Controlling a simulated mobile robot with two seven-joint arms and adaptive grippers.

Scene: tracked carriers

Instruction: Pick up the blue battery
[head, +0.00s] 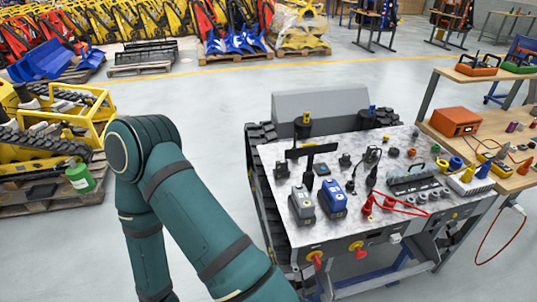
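A blue battery (332,198) stands on the grey, speckled top (357,222) of the tracked carrier, near its front left part. A similar grey block (301,204) stands close beside it on the left. A teal arm of mine fills the lower left, bent at the elbow, and its far end runs out of the bottom of the picture. Neither of my grippers shows, so I cannot see whether they are open or shut. Nothing covers the blue battery from this view.
A black T-shaped part (310,152) rises behind the battery. Red cables (395,205) and a grey connector block (413,180) lie to its right. A wooden bench (512,183) with an orange case (456,121) stands at the right. Grey floor is open behind the carrier.

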